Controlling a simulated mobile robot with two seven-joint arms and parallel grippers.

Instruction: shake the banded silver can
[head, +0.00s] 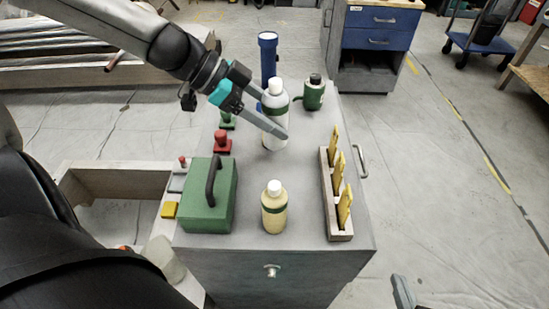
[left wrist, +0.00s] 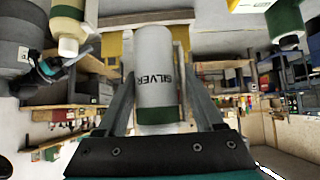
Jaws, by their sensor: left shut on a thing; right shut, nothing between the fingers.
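The banded silver can (head: 273,140) is a pale cylinder with a white cap and a green band near its top. It stands roughly upright towards the back of the grey cabinet top. My left gripper (head: 280,118) is shut on it from the left. In the left wrist view the can (left wrist: 156,70) sits between the two fingers, its SILVER lettering showing and its green band low in the picture. Whether its base touches the top is unclear. My right gripper (left wrist: 82,52) shows at the left of the left wrist view, shut and empty, away from the can.
A cream bottle (head: 274,210) with a white cap stands in front. A green box (head: 207,205) and red stamp (head: 222,142) are left, a rack (head: 340,222) with yellow-handled tools right. A blue flashlight (head: 267,60) and green flask (head: 314,96) stand behind.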

